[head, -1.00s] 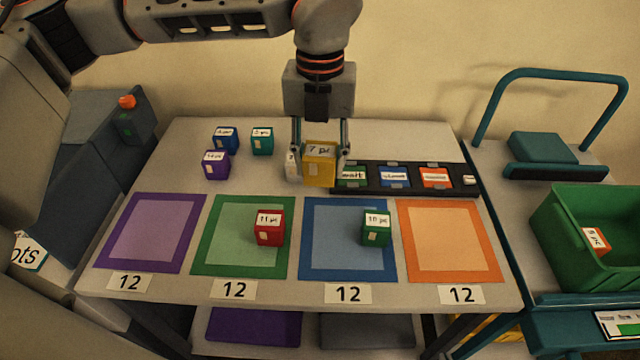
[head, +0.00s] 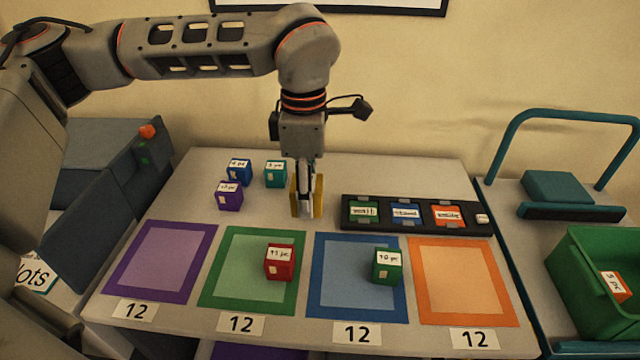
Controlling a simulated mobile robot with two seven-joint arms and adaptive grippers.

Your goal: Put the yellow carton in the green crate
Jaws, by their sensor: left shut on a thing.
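The yellow carton (head: 319,197) is in my left gripper (head: 306,200) near the back middle of the table. The gripper points down and is shut on the carton, and a finger covers the middle of its near side. I cannot tell whether the carton touches the table. The green crate (head: 582,295) stands at the far right on a teal-framed cart, cut by the picture edge, with a label reading "5 pc" or similar. My right gripper is not in view.
Blue (head: 239,171), teal (head: 276,174) and purple (head: 230,195) cartons stand left of the gripper. A red carton (head: 280,262) and a green carton (head: 387,266) stand on the coloured mats. A black card strip (head: 375,213) lies to the right. The cart's teal handle (head: 497,150) rises behind the crate.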

